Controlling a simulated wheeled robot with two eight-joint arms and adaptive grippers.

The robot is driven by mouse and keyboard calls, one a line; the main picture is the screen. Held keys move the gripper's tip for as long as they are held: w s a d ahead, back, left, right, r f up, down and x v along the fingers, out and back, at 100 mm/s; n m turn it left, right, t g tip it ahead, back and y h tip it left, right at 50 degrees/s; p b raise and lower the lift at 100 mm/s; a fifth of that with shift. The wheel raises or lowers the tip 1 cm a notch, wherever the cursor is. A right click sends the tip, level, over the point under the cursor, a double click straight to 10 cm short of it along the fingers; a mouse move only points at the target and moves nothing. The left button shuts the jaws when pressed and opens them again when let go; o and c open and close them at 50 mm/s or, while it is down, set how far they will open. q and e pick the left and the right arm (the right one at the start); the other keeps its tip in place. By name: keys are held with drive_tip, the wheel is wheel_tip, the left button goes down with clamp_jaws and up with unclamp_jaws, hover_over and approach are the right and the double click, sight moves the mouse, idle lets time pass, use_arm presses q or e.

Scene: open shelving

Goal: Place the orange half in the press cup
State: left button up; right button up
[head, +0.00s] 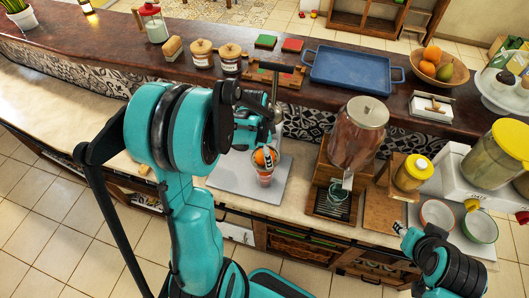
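The orange half (264,158) is in the middle of the head view, just above or at the rim of a clear, reddish-looking cup (265,177) on a pale grey board. A metal press post (274,88) stands behind it. My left gripper (262,150) is at the orange half, with dark finger parts against it. The arm and the small size hide whether the fingers are closed on it, and whether the orange touches the cup. My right gripper (400,230) is at lower right, apart from the press and near the bowls. Its finger opening is too small to read.
A large jar dispenser (358,135) stands right of the press with a glass (338,192) below it. Yellow-lidded jars (413,172) and two bowls (480,227) are further right. A blue tray (350,70) and a fruit bowl (438,69) sit on the raised ledge. The left counter is clear.

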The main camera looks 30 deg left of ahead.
sight(261, 155)
use_arm(q)
drive_tip(key=shift+r, duration=0.25)
wheel_tip(261, 155, up, 11)
drive_tip(key=s+p, duration=0.1)
drive_tip(key=p, duration=0.1)
drive_tip(key=s+d+r+n+t, duration=0.2)
drive_tip(key=s+d+n+t, duration=0.1)
drive_tip(key=s+d+n, duration=0.1)
drive_tip(key=s+d+r+n+t+y, duration=0.1)
drive_tip(key=s+d+r+n+t, duration=0.1)
drive_tip(key=s+d, duration=0.4)
drive_tip(key=n+t, duration=0.1)
drive_tip(key=n, duration=0.1)
drive_tip(key=shift+d+r+n, duration=0.25)
drive_tip(key=shift+d+n, duration=0.05)
drive_tip(key=shift+d, duration=0.1)
wheel_tip(261, 155, down, 20)
drive_tip(key=b, duration=1.9)
drive_tip(key=shift+r, duration=0.2)
